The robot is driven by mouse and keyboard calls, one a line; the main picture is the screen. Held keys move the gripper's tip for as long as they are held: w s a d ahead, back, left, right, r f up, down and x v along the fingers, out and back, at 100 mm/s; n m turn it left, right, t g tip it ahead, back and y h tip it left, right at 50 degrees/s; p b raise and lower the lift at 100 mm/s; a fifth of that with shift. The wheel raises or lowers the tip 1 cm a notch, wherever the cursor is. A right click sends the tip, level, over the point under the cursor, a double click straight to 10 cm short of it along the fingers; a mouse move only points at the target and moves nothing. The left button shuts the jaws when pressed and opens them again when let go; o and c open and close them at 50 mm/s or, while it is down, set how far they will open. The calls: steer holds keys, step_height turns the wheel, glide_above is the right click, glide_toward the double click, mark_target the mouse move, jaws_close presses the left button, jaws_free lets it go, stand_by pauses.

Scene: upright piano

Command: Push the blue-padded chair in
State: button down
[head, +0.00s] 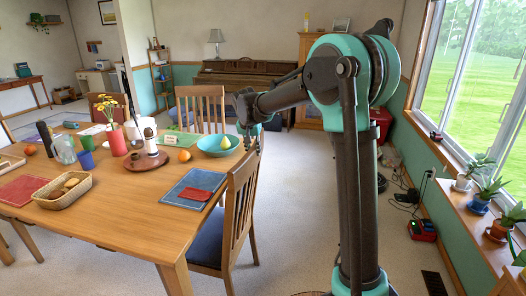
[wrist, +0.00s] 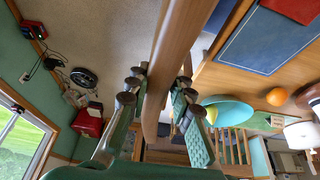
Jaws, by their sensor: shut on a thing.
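The blue-padded chair (head: 237,210) stands at the right side of the wooden table (head: 110,205), its back away from the table. Its dark blue seat pad (head: 208,240) shows beside the table edge, and part of the seat is hidden by the tabletop. My gripper (head: 250,132) is at the top of the chair's back. In the wrist view my gripper (wrist: 156,92) has its fingers on both sides of a wooden chair post (wrist: 176,40), shut on it. My arm hides little of the chair.
A blue placemat with a red napkin (head: 195,193) and a teal bowl (head: 219,146) lie near this table edge. Another wooden chair (head: 201,108) stands at the far side. Carpet is clear right of the chair; cables and a red device (head: 422,229) lie along the window wall.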

steer(key=shift+w+a, duration=0.1)
steer(key=shift+a, duration=0.2)
steer(key=c, duration=1.3)
jaws_free()
steer(key=shift+r, duration=0.1)
steer(key=shift+r, duration=0.25)
steer(key=v, duration=1.1)
steer(key=shift+s+r, duration=0.15)
steer(key=shift+s, duration=0.15)
